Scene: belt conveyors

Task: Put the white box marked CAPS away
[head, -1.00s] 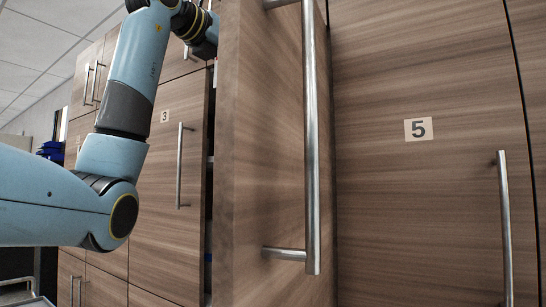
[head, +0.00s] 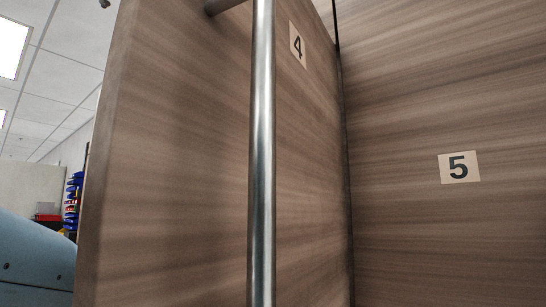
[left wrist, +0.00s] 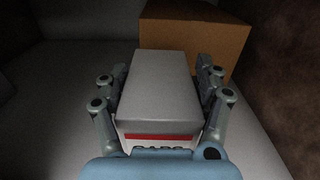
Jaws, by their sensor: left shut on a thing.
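The white box (left wrist: 160,92) with a red stripe sits between the fingers of my left gripper (left wrist: 163,74) in the left wrist view. The dark lettering on its front is partly cut off by my gripper's body; it looks like CAPS. The gripper is shut on the box's two sides. In the head view the left gripper is hidden; only a blue piece of my left arm shows at the lower left edge. My right gripper is in neither view.
In the left wrist view a brown cardboard box (left wrist: 196,36) stands just behind the white box on a grey surface (left wrist: 58,110), with a dark wall at right. In the head view a wooden door marked 4 (head: 180,150) with a long handle (head: 262,160) stands close; door 5 (head: 430,240) is right.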

